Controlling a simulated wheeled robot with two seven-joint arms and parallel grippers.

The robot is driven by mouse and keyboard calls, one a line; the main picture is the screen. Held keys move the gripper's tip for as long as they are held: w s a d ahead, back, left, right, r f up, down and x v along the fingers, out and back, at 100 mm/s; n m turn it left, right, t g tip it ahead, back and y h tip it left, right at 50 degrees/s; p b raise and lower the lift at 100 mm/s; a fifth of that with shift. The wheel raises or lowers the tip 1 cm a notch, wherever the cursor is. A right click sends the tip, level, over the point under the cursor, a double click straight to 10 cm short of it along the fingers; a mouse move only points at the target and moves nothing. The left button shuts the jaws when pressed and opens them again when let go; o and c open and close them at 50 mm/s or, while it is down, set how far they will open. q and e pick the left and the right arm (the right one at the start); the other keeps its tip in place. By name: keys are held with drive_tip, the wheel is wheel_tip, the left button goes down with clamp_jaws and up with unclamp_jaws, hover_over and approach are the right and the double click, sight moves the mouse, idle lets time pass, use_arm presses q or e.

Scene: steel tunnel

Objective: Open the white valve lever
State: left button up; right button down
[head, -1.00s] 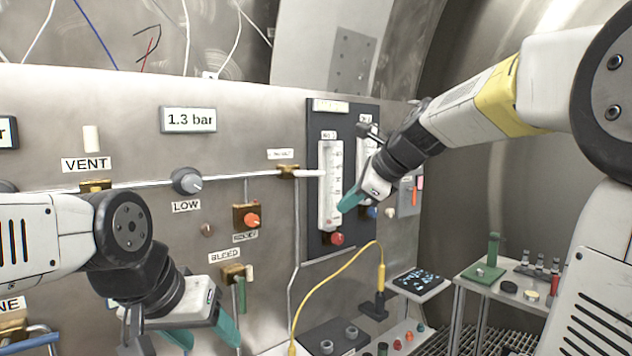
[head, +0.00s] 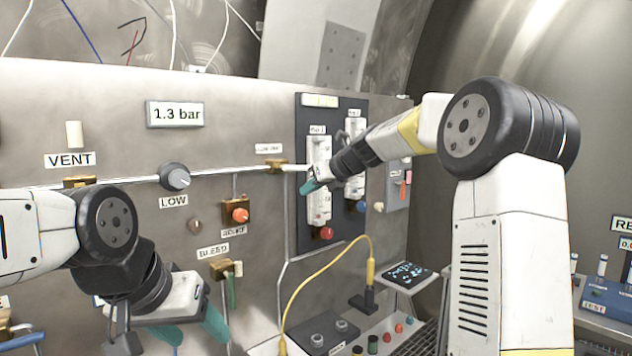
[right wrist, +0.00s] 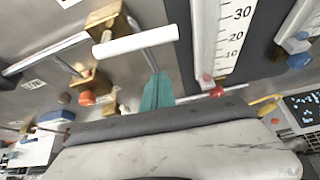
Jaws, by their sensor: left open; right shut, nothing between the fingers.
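The white lever (head: 295,168) sticks out to the right of a brass valve (head: 274,165) on the panel pipe, left of the flow tubes. In the right wrist view the lever (right wrist: 135,45) is a white bar across the top, beside the brass body (right wrist: 104,20). My right gripper (head: 306,187) is shut and empty, its teal fingertips just below and right of the lever. In the right wrist view the fingertips (right wrist: 156,76) sit just below the bar; I cannot tell if they touch it. My left gripper (head: 198,336) is open and empty at the lower left.
A grey LOW knob (head: 174,177), an orange relief knob (head: 239,215) and flow tubes (head: 319,180) are nearby. A yellow cable (head: 318,265) hangs below.

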sight(297, 168)
drive_tip(key=shift+w+r, duration=0.15)
drive_tip(key=shift+r, duration=0.85)
drive_tip(key=shift+w+r, duration=0.15)
drive_tip(key=shift+r, duration=0.85)
